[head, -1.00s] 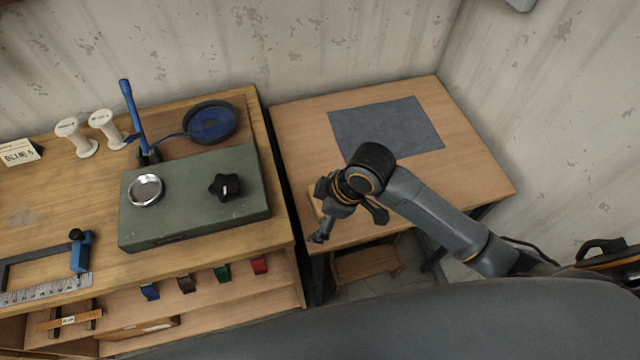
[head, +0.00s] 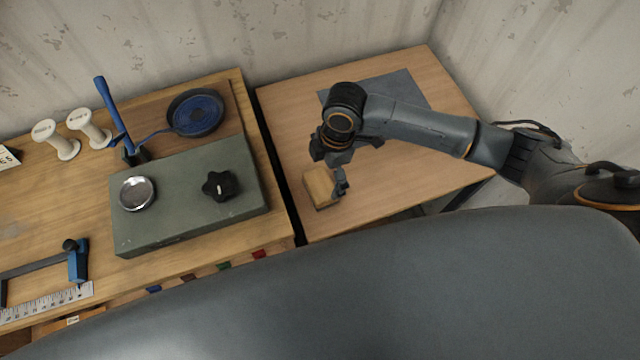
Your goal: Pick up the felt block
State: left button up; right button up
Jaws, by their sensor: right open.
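A small tan block (head: 319,188), which looks like the felt block, lies near the front left edge of the right-hand table (head: 287,137). My right gripper (head: 338,180) is open and points down over the block's right part. One finger shows at the block's right side; the other is hidden or hard to make out. I cannot tell whether the fingers touch the block. My left gripper is not in view.
A grey mat (head: 408,88) lies at the back of the right-hand table. The left workbench (head: 70,207) holds a green box (head: 180,222) with a black knob (head: 218,185) and a metal dish (head: 137,193), a blue-handled tool, a round blue pan (head: 195,112) and white spools (head: 88,127).

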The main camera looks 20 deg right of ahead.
aim_at(321, 184)
jog(key=shift+s+a+f, duration=0.1)
jog(key=shift+f, duration=0.15)
jog(key=f, duration=0.2)
jog(key=a+f+p, duration=0.1)
jog(key=f, duration=0.1)
jog(key=shift+s+f+p, duration=0.1)
jog(key=shift+p, duration=0.2)
jog(key=shift+f, duration=0.25)
jog(key=shift+c, duration=0.6)
jog(key=c, duration=0.9)
pick_arm(q)
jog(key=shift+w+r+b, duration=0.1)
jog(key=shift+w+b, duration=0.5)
jog(key=shift+b, duration=0.15)
pick_arm(e)
notch_tip(321, 184, up, 10)
